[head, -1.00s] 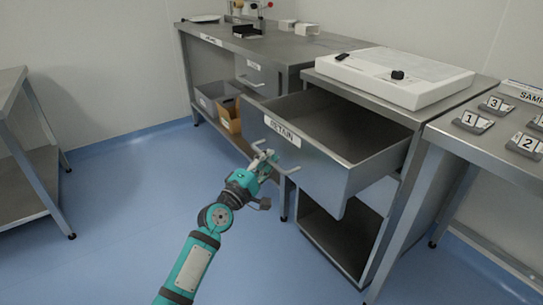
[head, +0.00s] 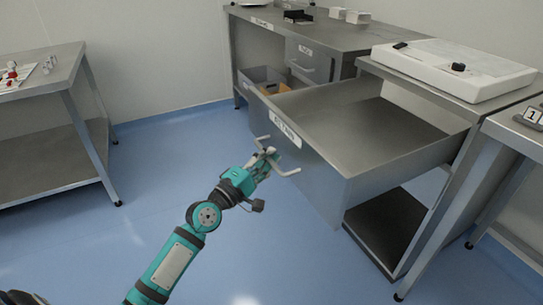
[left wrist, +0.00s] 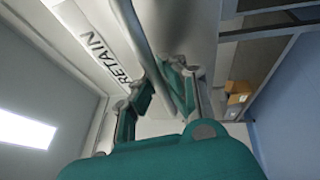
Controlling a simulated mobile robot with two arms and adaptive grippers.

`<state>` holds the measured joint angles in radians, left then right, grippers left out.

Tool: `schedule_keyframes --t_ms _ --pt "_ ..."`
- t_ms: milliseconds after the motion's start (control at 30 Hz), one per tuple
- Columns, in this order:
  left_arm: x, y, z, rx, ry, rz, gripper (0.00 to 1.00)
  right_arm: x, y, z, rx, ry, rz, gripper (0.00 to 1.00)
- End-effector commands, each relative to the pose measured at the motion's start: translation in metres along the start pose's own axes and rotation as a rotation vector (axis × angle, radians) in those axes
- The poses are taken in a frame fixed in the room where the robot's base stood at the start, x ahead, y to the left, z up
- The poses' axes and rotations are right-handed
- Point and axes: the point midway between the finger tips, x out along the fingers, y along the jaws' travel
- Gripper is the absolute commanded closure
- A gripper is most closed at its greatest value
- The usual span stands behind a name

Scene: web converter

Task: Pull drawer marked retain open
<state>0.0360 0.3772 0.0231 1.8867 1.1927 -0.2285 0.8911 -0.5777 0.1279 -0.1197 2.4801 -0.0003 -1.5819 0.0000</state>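The drawer marked RETAIN (head: 318,172) is a grey metal drawer, pulled far out of its cabinet and empty inside as far as I can see. Its label (head: 287,130) is on the front, above a bar handle (head: 289,173). My left gripper (head: 268,158) is at this handle. In the left wrist view, the label (left wrist: 108,60) is beside the handle bar (left wrist: 130,28), which runs down between the fingers of my left gripper (left wrist: 165,82). The fingers look closed on the bar, though the contact is partly hidden. My right gripper does not show.
A bench with another, shut drawer (head: 309,62) stands behind, with bins (head: 265,78) on its lower shelf. A white device (head: 455,70) sits on the drawer's cabinet. A side table (head: 45,70) stands left. Blue floor (head: 170,165) is clear between.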

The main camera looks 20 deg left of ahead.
Motion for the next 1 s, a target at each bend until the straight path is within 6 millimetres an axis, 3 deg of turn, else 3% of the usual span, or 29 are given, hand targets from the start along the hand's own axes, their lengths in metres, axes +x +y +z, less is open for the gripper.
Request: schedule_keyframes --t_ms 167,400,767,1000 --pt "0.000 0.002 -0.001 0.005 0.002 0.003 1.00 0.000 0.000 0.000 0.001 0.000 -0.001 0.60" --pt "0.000 0.001 -0.001 0.003 0.001 0.002 0.66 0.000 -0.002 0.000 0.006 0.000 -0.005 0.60" --pt "-0.006 -0.001 -0.001 0.002 0.001 -0.002 0.66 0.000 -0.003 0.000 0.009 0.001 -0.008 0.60" --pt "-0.047 -0.002 -0.001 0.009 -0.002 -0.007 0.66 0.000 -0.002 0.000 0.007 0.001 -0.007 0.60"
